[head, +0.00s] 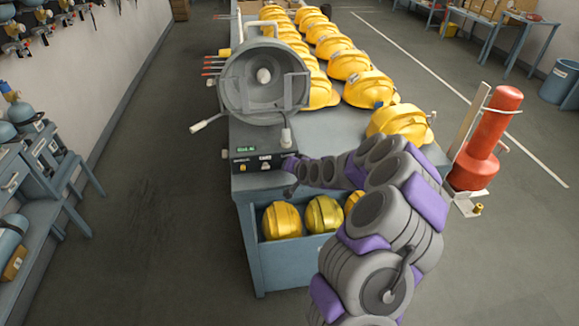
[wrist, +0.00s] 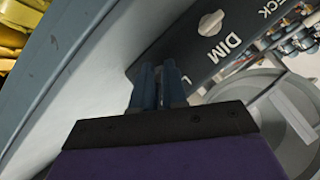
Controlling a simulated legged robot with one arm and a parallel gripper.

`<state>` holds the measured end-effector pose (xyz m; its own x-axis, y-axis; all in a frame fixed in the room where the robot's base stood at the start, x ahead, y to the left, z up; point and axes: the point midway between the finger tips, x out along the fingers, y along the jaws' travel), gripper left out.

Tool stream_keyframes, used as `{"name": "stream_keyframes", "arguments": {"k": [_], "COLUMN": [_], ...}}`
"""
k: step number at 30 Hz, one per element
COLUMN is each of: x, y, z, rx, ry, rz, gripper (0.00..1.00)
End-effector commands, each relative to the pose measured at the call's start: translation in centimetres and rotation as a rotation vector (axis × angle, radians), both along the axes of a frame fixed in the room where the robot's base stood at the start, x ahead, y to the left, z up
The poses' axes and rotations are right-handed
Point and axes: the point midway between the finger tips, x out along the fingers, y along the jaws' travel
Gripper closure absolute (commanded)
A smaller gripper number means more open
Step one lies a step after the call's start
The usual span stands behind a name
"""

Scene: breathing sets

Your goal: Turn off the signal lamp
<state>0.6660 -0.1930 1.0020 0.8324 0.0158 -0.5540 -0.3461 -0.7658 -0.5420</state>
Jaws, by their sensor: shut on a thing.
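The signal lamp (head: 264,112) is a large grey round housing with a pale bulb in its open face. It stands on a dark control box (head: 258,152) with a small green display, at the near end of a bench. In the wrist view, the box's dark panel (wrist: 190,47) shows a white knob (wrist: 211,23) beside the word DIM. My gripper (wrist: 161,70) is at the panel, a little apart from that knob. It is shut on a panel control, which its fingers hide. In the head view, my gripper (head: 290,178) is at the box's right front corner.
Yellow helmets (head: 348,64) stand in rows on the blue-grey bench (head: 336,128), with more on its lower shelf. A red cylinder (head: 486,138) stands right of the bench. Racks line the left wall. The floor (head: 150,200) left of the bench is clear.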

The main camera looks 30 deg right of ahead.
Motion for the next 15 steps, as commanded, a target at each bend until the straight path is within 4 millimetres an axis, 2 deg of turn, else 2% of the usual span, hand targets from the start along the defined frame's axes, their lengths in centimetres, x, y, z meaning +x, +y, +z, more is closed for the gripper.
{"name": "stream_keyframes", "arguments": {"k": [15], "x": [0.47], "y": [-0.27], "z": [0.78], "rx": [0.044], "ry": [0.157], "rz": [-0.003], "gripper": [1.0]}}
